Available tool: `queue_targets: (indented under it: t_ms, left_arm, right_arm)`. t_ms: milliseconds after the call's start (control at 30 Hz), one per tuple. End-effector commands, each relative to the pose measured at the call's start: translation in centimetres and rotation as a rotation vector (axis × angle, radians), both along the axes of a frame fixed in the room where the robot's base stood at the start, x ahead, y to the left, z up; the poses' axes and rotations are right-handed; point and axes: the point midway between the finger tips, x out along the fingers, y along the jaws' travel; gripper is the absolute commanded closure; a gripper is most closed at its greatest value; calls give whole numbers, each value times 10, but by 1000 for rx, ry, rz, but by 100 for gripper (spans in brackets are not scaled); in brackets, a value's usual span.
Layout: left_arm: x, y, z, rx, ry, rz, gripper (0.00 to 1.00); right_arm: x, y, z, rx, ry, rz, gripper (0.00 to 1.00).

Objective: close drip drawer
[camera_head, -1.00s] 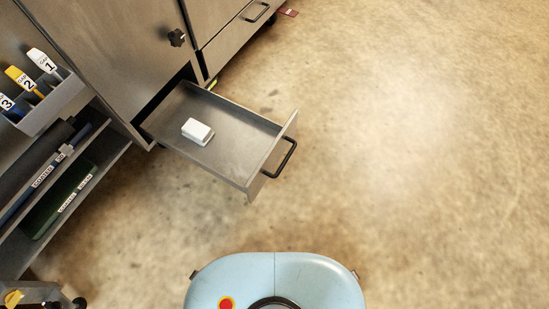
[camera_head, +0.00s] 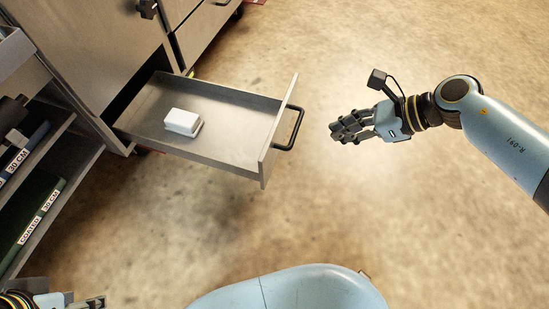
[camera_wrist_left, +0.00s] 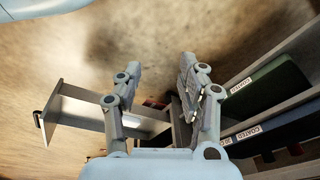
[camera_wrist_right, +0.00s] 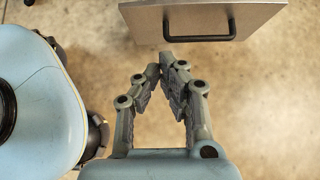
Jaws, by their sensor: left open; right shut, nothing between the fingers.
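The drip drawer (camera_head: 220,147) is pulled far out of the cabinet in the head view, with a white block (camera_head: 184,122) lying inside. Its black handle (camera_head: 292,130) is on the front panel. My right gripper (camera_head: 340,133) is shut and empty, to the right of the handle and apart from it. In the right wrist view the drawer front (camera_wrist_right: 262,18) and handle are beyond the fingertips (camera_wrist_right: 160,68). My left gripper (camera_head: 98,302) shows only in part at the lower left. The left wrist view shows its open, empty fingers (camera_wrist_left: 160,75), with the drawer (camera_wrist_left: 85,110) behind.
The cabinet (camera_head: 85,40) stands at the upper left. A shelf at the left holds a green case (camera_head: 38,215) and other labelled items. The floor (camera_head: 400,230) right of the drawer is clear apart from my right arm.

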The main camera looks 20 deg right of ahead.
Motion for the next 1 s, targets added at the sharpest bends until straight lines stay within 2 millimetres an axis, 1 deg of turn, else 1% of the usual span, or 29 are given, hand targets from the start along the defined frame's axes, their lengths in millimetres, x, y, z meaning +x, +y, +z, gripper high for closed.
queue_targets:
  t_ms: [33, 100, 200, 333, 467, 700, 767, 900, 1000]
  left_arm:
    - [-7, -1, -15, -1, 9, -2, 60]
    - [-14, -1, -22, -1, 25, -3, 60]
    - [-18, -1, -25, -1, 30, -3, 60]
    - [-14, -3, -19, -6, 15, -4, 60]
    - [-7, -7, -9, -16, -15, -9, 60]
    - [7, -18, 18, -41, -93, -18, 60]
    - [11, -20, 24, -47, -114, -20, 60]
    - [19, -20, 11, -48, -184, -19, 60]
    - [23, -20, 5, -49, -224, -19, 60]
  right_arm:
    - [5, -5, -14, -13, -9, 5, 100]
    - [12, -8, -17, -18, -16, 5, 100]
    - [17, -8, -19, -18, -21, 4, 100]
    - [23, -1, -25, -15, -25, 1, 100]
    - [32, 14, -42, -12, -22, 0, 100]
    - [52, 46, -81, -12, -18, 0, 100]
    - [57, 53, -88, -11, -19, 0, 100]
    - [71, 72, -85, -12, -23, 0, 100]
    - [76, 79, -84, -13, -23, 0, 100]
